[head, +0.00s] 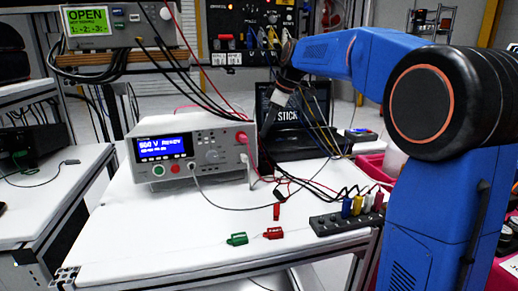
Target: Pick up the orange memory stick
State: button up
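A small upright orange-red piece (276,211) stands on the white table, right of centre and in front of the laptop. It looks most like the orange memory stick, but it is too small to be sure.
A test instrument (190,150) with a blue display stands left on the white table (150,235). A laptop (296,135) is behind. A black strip (345,221) with several coloured plugs is at right. Loose cables cross the middle. The table's front left is clear.

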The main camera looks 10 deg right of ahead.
jog(key=x, duration=0.5)
jog(key=shift+s+a, duration=0.1)
grip_shut()
